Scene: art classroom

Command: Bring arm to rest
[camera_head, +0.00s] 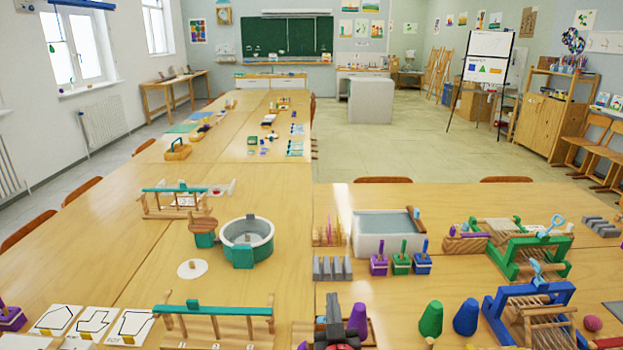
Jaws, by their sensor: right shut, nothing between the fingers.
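My right gripper (333,308) is dark grey and shows at the bottom centre, over the near part of the table (255,180). It is shut and holds nothing. A purple cone (358,320) stands just to its right; I cannot tell whether they touch. My left gripper is not in view.
A green-and-wood rail stand (215,311) is left of the gripper. A green cone (431,318), a blue cone (466,317) and a blue loom frame (530,312) stand to the right. A white basin (382,243) and grey blocks (332,268) lie beyond. A teal round tub (247,238) is farther left.

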